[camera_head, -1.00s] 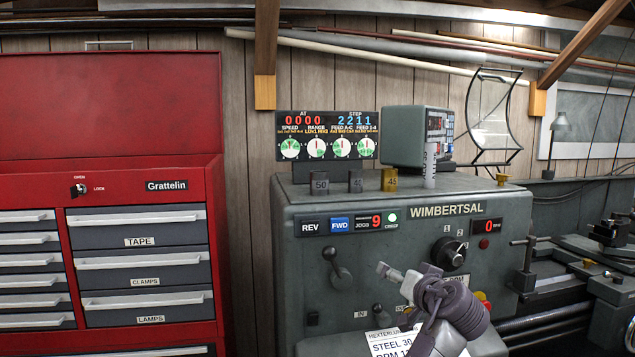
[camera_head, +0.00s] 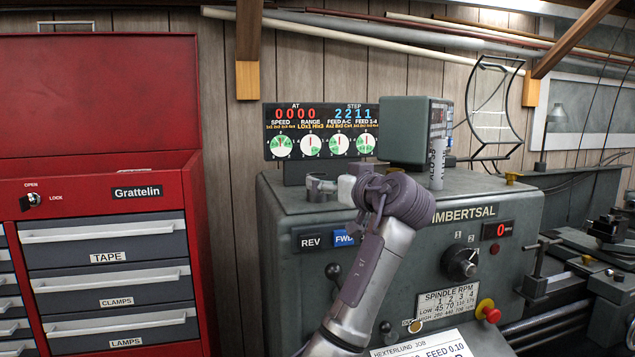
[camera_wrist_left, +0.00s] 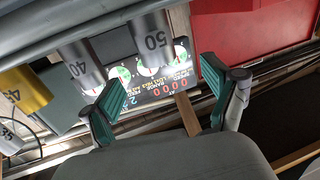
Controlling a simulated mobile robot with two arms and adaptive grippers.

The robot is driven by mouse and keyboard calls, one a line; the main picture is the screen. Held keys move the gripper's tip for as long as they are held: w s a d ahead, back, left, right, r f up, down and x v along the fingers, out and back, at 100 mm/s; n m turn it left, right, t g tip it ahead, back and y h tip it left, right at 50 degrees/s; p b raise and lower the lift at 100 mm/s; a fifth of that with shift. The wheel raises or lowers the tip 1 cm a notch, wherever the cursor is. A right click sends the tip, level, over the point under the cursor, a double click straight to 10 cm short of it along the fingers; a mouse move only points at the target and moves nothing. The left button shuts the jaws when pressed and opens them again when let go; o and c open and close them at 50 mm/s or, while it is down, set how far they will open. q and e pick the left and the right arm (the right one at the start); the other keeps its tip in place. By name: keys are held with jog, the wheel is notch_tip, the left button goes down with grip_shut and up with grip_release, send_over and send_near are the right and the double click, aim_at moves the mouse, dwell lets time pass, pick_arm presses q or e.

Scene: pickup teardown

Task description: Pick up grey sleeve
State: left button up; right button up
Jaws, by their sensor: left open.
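Several numbered sleeves stand on top of the lathe headstock. In the left wrist view, tilted and upside down, a grey sleeve marked 50 (camera_wrist_left: 155,42) shows ahead of my left gripper's open fingers (camera_wrist_left: 163,78), roughly between their tips and apart from them. Another grey sleeve (camera_wrist_left: 82,66) is to its left, then a yellow sleeve (camera_wrist_left: 24,92) and a further pale grey one (camera_wrist_left: 9,138). My right gripper is not in view.
The grey lathe headstock (camera_head: 300,275) carries a dial panel (camera_head: 320,131) and a readout box (camera_head: 405,130) behind the sleeves. A tall grey scaled post (camera_head: 437,165) stands right of my arm. A red tool cabinet (camera_head: 95,95) is at left.

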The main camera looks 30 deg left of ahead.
aim_at(318, 174)
pick_arm(q)
jog(key=x, duration=0.1)
jog(key=p+x, duration=0.1)
jog(key=x, duration=0.1)
jog(key=shift+w+a+r+p, duration=0.15)
jog(key=shift+w+r+p, duration=0.05)
jog(key=shift+r+p, duration=0.1)
jog(key=x, duration=0.1)
jog(key=p+x, duration=0.1)
jog(key=x, duration=0.2)
jog(key=shift+f, duration=0.25)
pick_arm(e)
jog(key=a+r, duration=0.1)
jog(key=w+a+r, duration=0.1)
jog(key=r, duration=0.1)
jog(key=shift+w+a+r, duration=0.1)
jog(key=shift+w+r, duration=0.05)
pick_arm(q)
jog(key=shift+d, duration=0.25)
jog(key=c, duration=0.5)
jog(key=shift+a+r, duration=0.1)
jog(key=c, duration=1.1)
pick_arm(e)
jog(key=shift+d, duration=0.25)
pick_arm(q)
jog(key=shift+r, duration=0.1)
